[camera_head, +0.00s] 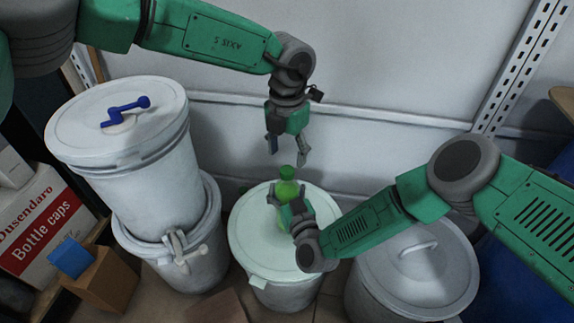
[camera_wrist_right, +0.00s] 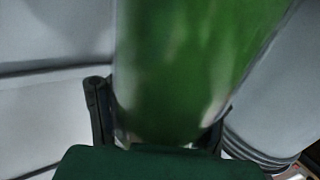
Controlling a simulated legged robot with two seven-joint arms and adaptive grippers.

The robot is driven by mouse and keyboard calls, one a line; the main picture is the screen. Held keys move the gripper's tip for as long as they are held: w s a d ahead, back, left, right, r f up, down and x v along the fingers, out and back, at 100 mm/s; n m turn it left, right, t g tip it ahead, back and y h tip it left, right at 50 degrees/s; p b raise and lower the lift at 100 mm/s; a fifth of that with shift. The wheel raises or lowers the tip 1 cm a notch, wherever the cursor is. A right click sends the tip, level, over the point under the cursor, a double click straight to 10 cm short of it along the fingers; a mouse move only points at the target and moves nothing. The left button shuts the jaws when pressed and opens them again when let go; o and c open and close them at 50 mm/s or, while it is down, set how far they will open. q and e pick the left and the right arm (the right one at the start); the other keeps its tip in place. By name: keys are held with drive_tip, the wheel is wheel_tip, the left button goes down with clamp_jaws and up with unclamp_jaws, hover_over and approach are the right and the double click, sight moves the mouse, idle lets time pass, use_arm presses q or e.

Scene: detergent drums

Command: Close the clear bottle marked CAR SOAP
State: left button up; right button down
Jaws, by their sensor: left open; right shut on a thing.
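A clear bottle with green contents (camera_head: 286,190) stands roughly upright over the pale lid of the middle drum (camera_head: 255,235). My right gripper (camera_head: 290,209) is shut on the bottle's body. In the right wrist view the green bottle (camera_wrist_right: 190,65) fills the middle, between the dark fingers of the right gripper (camera_wrist_right: 157,125). A bright green top (camera_head: 287,172) shows at the bottle's upper end; I cannot tell whether it is a cap or the neck. My left gripper (camera_head: 288,156) is open, pointing down just above the bottle top, with nothing visible between its fingers. No CAR SOAP marking is readable.
Two stacked white drums (camera_head: 150,175) stand left, the upper with a blue crank (camera_head: 125,110), the lower with a tap. A grey lidded drum (camera_head: 415,270) stands right. A Bottle caps box (camera_head: 38,225) and a blue block (camera_head: 71,258) are at far left. A wall is behind.

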use_arm(q)
wheel_tip(320, 180, up, 6)
drive_tip(key=shift+r, duration=0.25)
use_arm(e)
drive_tip(key=shift+c, duration=2.1)
unclamp_jaws()
drive_tip(key=v, duration=1.2)
drive_tip(key=shift+f, duration=0.1)
